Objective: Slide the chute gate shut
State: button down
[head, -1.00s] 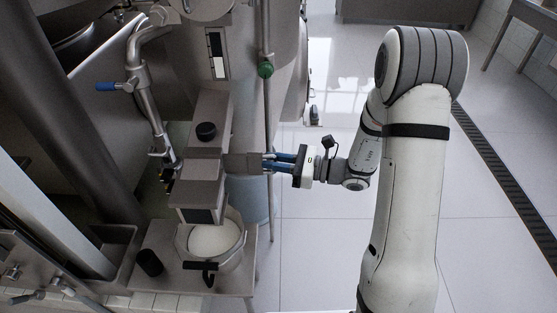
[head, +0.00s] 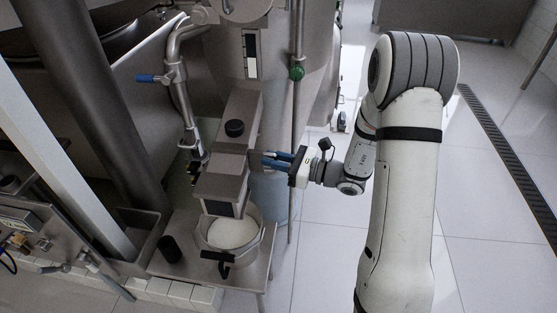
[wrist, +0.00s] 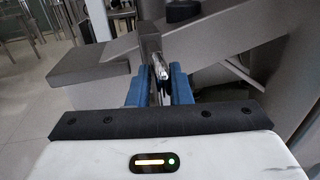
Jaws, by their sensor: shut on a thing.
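The chute (head: 221,182) is a grey sheet-metal duct that slopes down over a pail. Its gate (head: 260,160) is a flat metal plate, and a short stretch of it sticks out of the chute's right side. My gripper (head: 268,160), with blue fingers, is shut on the outer edge of the gate. In the wrist view the fingers (wrist: 160,88) stand on both sides of the thin bright edge of the gate (wrist: 160,68), with the chute (wrist: 105,62) behind. The gate's inner part is hidden inside the chute.
The pail (head: 258,245) of white contents stands on a metal shelf (head: 185,255) under the chute. A vertical pipe with a green knob (head: 296,73) rises close behind my gripper. The floor to the right is clear.

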jog(key=shift+w+r, duration=0.2)
jog(key=c, duration=1.5)
grip_release()
jog(key=shift+f, duration=0.15)
jog(key=shift+c, duration=0.2)
jog(key=shift+s+d, duration=0.1)
jog(key=shift+d, duration=0.05)
jog(key=v, duration=0.7)
jog(key=shift+d, duration=0.3)
jog(key=shift+s, duration=0.1)
